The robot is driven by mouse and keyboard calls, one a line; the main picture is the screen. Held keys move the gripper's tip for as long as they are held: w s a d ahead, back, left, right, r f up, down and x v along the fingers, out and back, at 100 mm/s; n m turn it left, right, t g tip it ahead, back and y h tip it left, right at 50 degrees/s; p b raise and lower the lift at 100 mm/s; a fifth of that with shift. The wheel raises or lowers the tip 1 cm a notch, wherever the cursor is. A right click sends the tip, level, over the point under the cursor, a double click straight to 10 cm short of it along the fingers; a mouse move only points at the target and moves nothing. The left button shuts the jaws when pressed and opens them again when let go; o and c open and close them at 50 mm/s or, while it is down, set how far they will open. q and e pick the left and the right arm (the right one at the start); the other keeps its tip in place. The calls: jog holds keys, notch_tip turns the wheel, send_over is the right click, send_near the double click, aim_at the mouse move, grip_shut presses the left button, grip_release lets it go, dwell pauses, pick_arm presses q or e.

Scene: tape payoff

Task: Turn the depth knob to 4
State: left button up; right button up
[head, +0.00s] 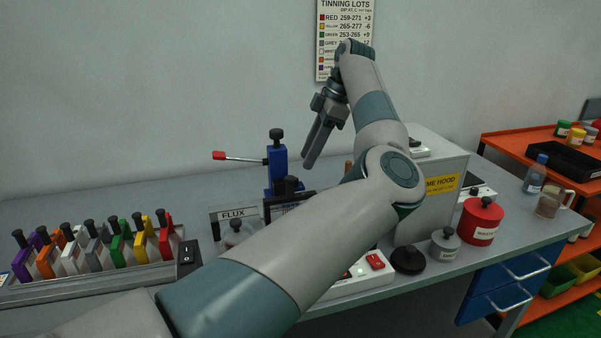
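My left arm crosses the view from the bottom left and bends up over the bench. Its gripper (310,160) hangs in the air with its fingers pointing down, above and right of a blue upright device (278,168). The fingers overlap from this side, so their gap cannot be judged; nothing shows held in them. The blue device has a black knob (277,134) on top and a lever with a red grip (219,155) pointing left. No depth scale or number is readable, and I cannot tell which knob is the depth knob. My arm hides part of the bench. My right gripper is out of view.
A rack of coloured black-handled pieces (96,250) stands at the left. A FLUX holder (237,218) is in the middle. A grey fume hood (432,190), red canister (481,220) and black round object (408,260) stand right. The back left of the bench is clear.

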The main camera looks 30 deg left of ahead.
aim_at(301, 185)
pick_arm(q)
jog(key=shift+x, duration=3.1)
jog(key=shift+w, duration=0.1)
jog(key=shift+c, duration=0.2)
grip_shut()
